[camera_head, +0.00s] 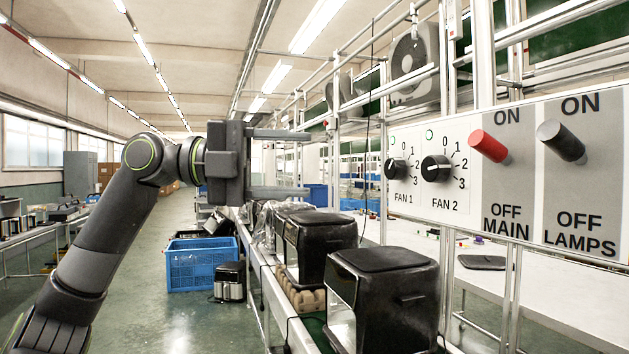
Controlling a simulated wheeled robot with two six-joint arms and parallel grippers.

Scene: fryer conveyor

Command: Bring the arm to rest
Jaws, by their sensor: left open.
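My left arm comes in from the lower left and reaches up to the middle of the head view. My left gripper (308,163) is open and empty, with its two fingers pointing right, one above the other. It is in the air left of the control panel (525,110) and does not appear to touch anything. The panel carries the fan 1 knob (396,169), the fan 2 knob (437,169), a red main lever (489,147) and a dark lamps lever (562,141). My right gripper does not show.
Black fryers (382,300) stand in a row on the conveyor below the panel. A blue crate (197,263) and another black appliance (229,281) stand on the floor at the left of the conveyor. Metal posts and rails rise behind the gripper. The aisle floor at the left is mostly clear.

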